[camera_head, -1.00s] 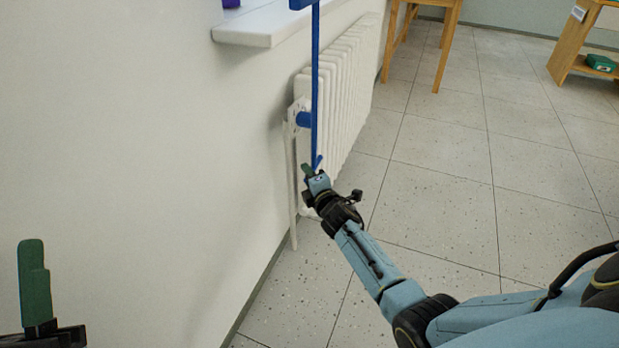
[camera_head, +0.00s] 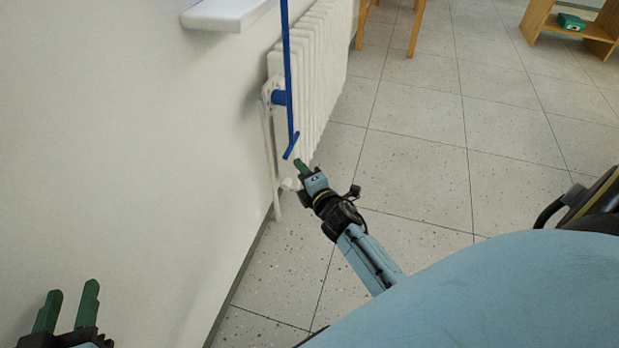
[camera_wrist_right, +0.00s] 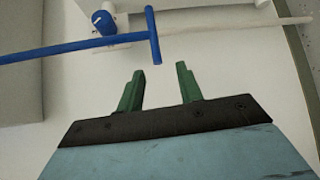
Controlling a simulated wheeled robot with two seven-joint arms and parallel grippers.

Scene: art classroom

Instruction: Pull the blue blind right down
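A long blue rod (camera_head: 288,75) hangs down in front of the radiator, with a short blue crossbar (camera_head: 291,146) at its lower end. The blind itself is out of view above. My right gripper (camera_head: 300,162) is just below and right of the crossbar in the head view. In the right wrist view the open, empty right gripper (camera_wrist_right: 158,82) has its green fingers apart, and the crossbar (camera_wrist_right: 153,36) lies just beyond the tips, not touching. My left gripper (camera_head: 68,298) is open and empty at the lower left, near the wall.
A white radiator (camera_head: 318,60) stands on the wall under a white sill (camera_head: 225,14). A blue valve knob (camera_head: 279,98) and a pipe are behind the rod. A wooden table and a shelf (camera_head: 570,30) stand at the back. The tiled floor (camera_head: 430,150) is clear.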

